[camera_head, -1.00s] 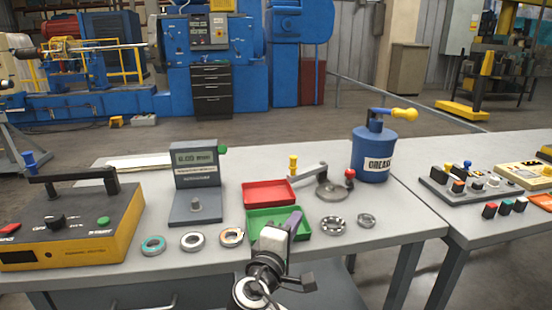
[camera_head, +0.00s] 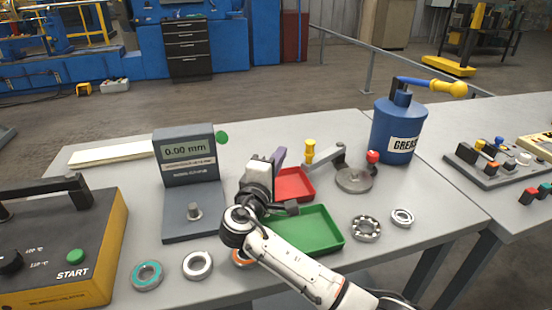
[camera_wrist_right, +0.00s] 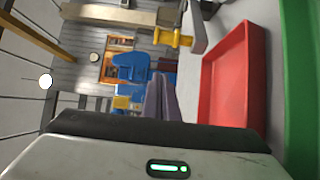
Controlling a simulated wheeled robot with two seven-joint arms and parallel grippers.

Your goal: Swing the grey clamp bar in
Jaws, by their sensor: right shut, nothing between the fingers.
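The grey clamp bar (camera_head: 328,157) is a short bar behind the trays, with an upright yellow knob (camera_head: 310,150) at its left end. Beside it on the right is a round grey plate (camera_head: 354,180) with a red ball knob (camera_head: 372,157). My right gripper (camera_head: 280,157) has purple fingers, shut and empty. In the head view it shows left of the yellow knob, apart from it, by the red tray. In the right wrist view the shut fingers (camera_wrist_right: 160,98) point toward the background, with the yellow knob (camera_wrist_right: 173,38) and bar (camera_wrist_right: 195,27) above. My left gripper is out of view.
The red tray (camera_head: 300,187) and green tray (camera_head: 330,240) lie in front of the bar. A gauge reading 0.00 mm (camera_head: 187,150) stands left of my gripper. A blue grease can (camera_head: 395,140) stands at the right. Bearing rings (camera_head: 366,228) lie along the front.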

